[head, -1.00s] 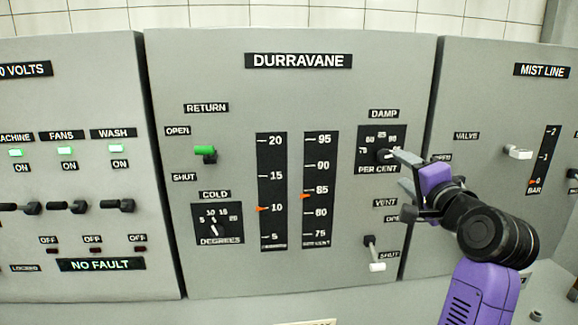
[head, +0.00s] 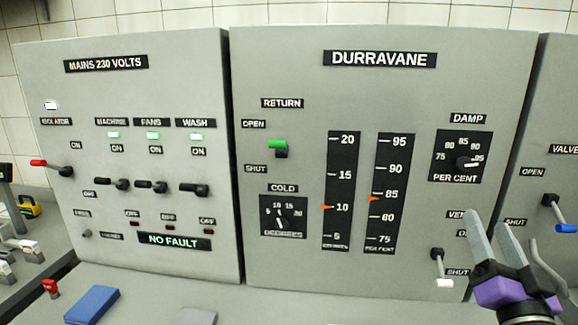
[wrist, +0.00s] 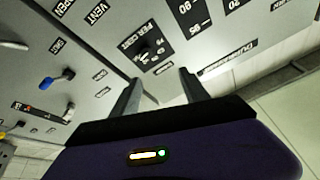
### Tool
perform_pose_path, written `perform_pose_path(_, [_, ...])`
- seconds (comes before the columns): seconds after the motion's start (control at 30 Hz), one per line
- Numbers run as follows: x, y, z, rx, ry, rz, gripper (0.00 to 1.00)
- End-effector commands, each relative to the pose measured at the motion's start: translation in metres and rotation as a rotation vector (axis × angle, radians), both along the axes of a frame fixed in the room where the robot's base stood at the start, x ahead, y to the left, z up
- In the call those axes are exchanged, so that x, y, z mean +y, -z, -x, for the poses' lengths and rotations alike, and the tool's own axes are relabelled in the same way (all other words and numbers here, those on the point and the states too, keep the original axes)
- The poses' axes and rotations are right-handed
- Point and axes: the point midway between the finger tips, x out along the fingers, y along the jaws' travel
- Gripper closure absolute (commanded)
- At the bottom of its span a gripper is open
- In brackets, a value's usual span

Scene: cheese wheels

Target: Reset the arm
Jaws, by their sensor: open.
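My gripper (head: 496,243) is at the lower right of the head view, in front of the right part of the DURRAVANE panel (head: 300,90). Its two grey fingers are apart and nothing is between them. The wrist view also shows the open fingers (wrist: 157,95), with the panel beyond them. The black DAMP knob (head: 467,162) stands above the gripper in the head view and is clear of the fingers. The white-tipped VENT lever (head: 443,282) is to the left of the gripper, pointing down near SHUT.
The green RETURN lever (head: 278,146) is near OPEN. The COLD dial (head: 283,216) sits below it. The mains panel (head: 80,90) with several switches is at left. A blue-tipped valve lever (head: 565,228) is close at right. A blue block (head: 92,305) lies on the ledge.

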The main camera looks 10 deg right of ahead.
Motion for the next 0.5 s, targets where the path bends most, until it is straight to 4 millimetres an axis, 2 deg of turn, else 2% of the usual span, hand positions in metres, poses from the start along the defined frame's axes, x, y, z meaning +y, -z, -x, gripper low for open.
perform_pose_path(0.03, [0.011,0.018,0.010,0.027,-0.003,0.043,0.47])
perform_pose_path(0.1, [0.026,0.038,0.023,0.051,-0.008,0.100,0.47])
perform_pose_path(0.27, [0.058,0.079,0.058,0.108,-0.030,0.210,0.47])
perform_pose_path(0.5, [0.103,0.135,0.121,0.201,-0.084,0.325,0.47])
